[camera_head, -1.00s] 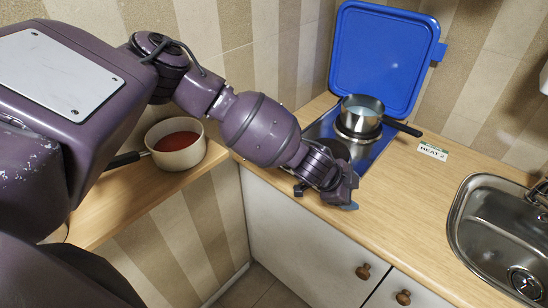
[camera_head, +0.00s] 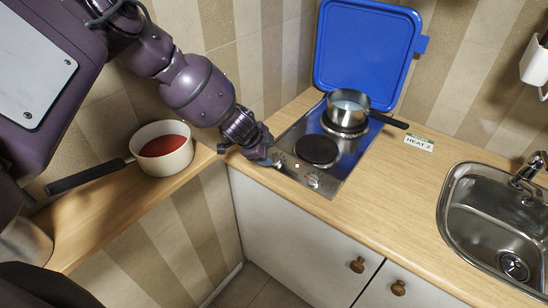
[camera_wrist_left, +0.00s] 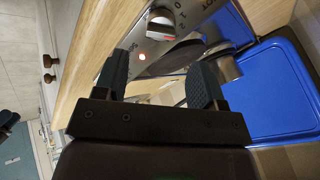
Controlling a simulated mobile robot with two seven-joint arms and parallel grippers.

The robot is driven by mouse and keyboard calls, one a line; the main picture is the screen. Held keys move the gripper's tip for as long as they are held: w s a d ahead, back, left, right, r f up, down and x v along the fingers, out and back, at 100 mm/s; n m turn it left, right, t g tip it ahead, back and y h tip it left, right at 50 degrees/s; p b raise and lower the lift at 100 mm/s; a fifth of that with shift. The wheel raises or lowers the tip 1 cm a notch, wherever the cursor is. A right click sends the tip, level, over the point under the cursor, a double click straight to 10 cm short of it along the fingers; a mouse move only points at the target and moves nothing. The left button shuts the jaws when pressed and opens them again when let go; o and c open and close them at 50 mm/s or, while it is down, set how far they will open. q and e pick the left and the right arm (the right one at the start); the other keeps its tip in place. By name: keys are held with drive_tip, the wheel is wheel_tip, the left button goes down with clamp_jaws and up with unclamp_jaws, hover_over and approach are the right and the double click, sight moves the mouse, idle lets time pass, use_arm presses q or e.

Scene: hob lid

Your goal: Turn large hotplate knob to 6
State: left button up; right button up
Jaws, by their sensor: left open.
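The hob (camera_head: 338,186) is a steel panel with a large dark front hotplate (camera_head: 317,150) and a pot-covered rear plate. A right-hand knob (camera_head: 313,180) stands on its front strip and also shows in the left wrist view (camera_wrist_left: 160,26), with printed numbers beside it. My left gripper (camera_head: 272,160) is at the strip's left end, beside or over the left-hand knob, which is mostly hidden. In the wrist view its fingers (camera_wrist_left: 158,82) are apart with nothing clearly gripped. My right gripper is out of view.
A steel pot (camera_head: 347,104) sits on the rear plate, handle to the right. The blue lid (camera_head: 368,48) stands open behind. A pan of red sauce (camera_head: 165,150) is on the left ledge. A HEAT 2 card (camera_head: 419,143) and a sink (camera_head: 485,225) are right.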

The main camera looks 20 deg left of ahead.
sight(275, 158)
use_arm(q)
drive_tip(key=shift+x, duration=3.05)
drive_tip(key=c, duration=0.9)
